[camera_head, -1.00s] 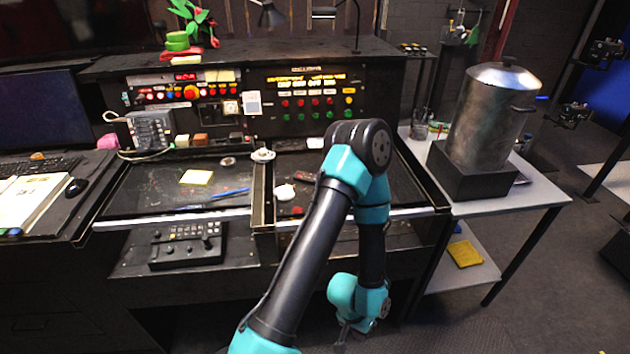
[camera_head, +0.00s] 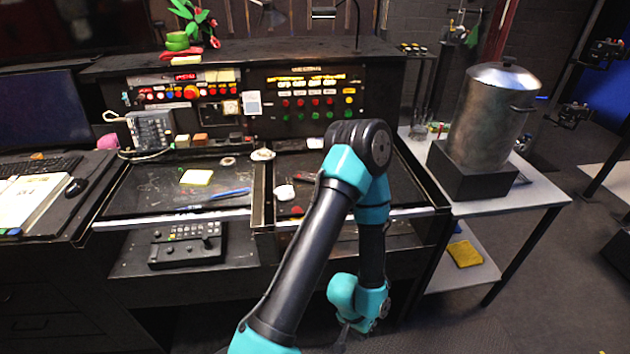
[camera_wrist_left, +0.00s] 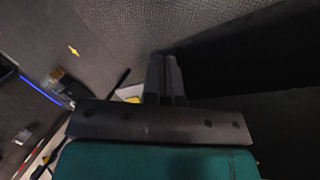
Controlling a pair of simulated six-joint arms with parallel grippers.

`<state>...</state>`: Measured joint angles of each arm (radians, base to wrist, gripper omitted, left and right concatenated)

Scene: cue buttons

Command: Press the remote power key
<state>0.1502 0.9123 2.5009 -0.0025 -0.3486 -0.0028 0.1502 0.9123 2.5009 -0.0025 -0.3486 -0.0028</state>
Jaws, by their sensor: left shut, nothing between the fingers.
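I cannot clearly make out a remote or its power key. A small dark object with some red (camera_head: 303,177) lies on the right desk panel, left of my arm; it is too small to identify. My left arm rises from the bottom of the head view and bends down at the elbow. My left gripper (camera_head: 345,336) hangs low in front of the desk, away from the desktop. In the left wrist view its fingers (camera_wrist_left: 167,78) are together with nothing between them. My right gripper is not in view.
A control panel with lit buttons (camera_head: 316,102) stands at the back of the desk. A button box (camera_head: 187,245) sits on the lower shelf. A metal pot (camera_head: 492,115) stands on the right side table. A yellow sponge (camera_head: 464,253) lies below. Floor at right is open.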

